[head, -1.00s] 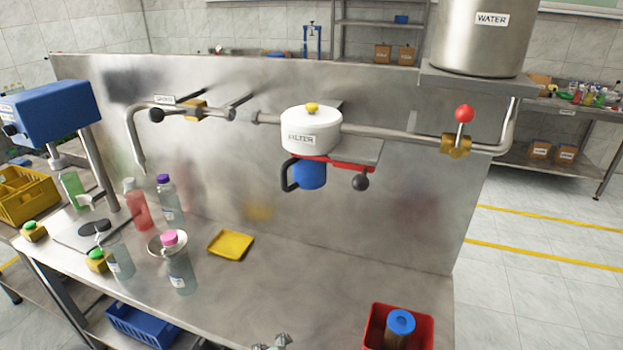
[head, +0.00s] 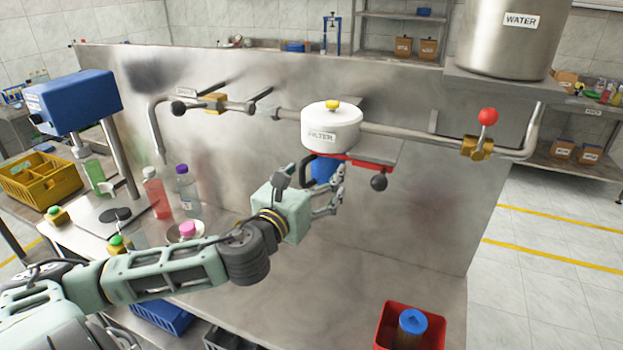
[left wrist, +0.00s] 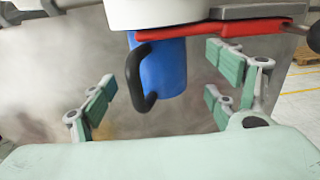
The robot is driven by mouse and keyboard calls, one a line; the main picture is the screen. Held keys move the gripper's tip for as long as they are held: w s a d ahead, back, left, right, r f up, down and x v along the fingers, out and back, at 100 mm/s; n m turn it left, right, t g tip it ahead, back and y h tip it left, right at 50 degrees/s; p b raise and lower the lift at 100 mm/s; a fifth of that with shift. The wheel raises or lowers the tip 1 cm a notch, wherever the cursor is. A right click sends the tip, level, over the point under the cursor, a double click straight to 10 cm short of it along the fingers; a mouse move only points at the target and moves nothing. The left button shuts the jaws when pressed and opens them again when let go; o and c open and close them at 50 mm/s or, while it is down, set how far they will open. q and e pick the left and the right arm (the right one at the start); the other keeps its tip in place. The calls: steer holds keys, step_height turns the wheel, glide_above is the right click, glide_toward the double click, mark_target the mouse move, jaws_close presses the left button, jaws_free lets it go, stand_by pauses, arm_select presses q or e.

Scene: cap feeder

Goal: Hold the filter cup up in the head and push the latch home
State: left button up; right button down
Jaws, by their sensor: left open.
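The white filter head (head: 331,126) with a yellow knob hangs on the pipe at the steel panel. The blue filter cup (head: 323,170) is directly under it, partly hidden by my gripper in the head view. The cup (left wrist: 166,68) and its black handle (left wrist: 138,80) show clearly in the left wrist view. The red latch (head: 372,164) runs under the head and sticks out to the right, ending in a black ball (head: 379,182). My left gripper (head: 316,182) is open just in front of the cup; its fingers stand either side of cup and handle, apart from them.
A red bin (head: 384,335) holding a blue-topped cylinder (head: 412,325) stands at the front right. Bottles (head: 157,195) and a blue-headed machine (head: 75,102) are at the left. A red-knobbed valve (head: 480,145) is right on the pipe. The bench right of my arm is clear.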

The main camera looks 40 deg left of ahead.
mark_target(321, 169)
arm_select(q)
steer(key=w+p, duration=0.1)
steer(key=w, duration=0.2)
steer(key=w+a+p, duration=0.1)
steer(key=w, duration=0.2)
steer(key=shift+w+a+f, duration=0.1)
steer(key=shift+w, duration=0.3)
steer(key=c, duration=1.4)
steer(key=shift+o, duration=0.2)
steer(key=shift+w+d+p, duration=0.1)
steer(key=shift+d+p, duration=0.15)
steer(key=shift+p, duration=0.1)
steer(key=o, duration=1.3)
